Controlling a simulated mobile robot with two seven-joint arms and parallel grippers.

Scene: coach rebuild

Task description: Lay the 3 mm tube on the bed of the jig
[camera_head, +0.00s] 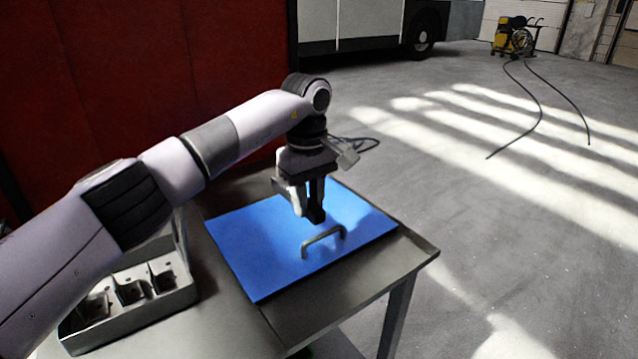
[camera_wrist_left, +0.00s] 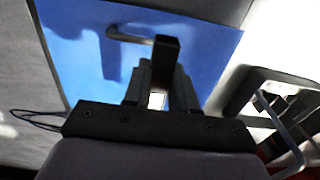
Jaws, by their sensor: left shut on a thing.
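My left gripper (camera_head: 316,208) is above the blue sheet, pointing down and shut. It holds a short, dark, square-ended piece, which I take for the 3 mm tube (camera_head: 317,215); this dark piece also shows between the fingers in the left wrist view (camera_wrist_left: 166,58). The fingers hide part of it, and its wall thickness is too small to tell. No part is clearly recognisable as the jig's bed. My right gripper is not in view.
A grey metal tray (camera_head: 135,318) with several compartments stands at the left of the grey table (camera_head: 215,330), partly behind my arm. A red panel (camera_head: 140,80) rises behind. The table's raised right edge (camera_head: 425,250) borders open floor.

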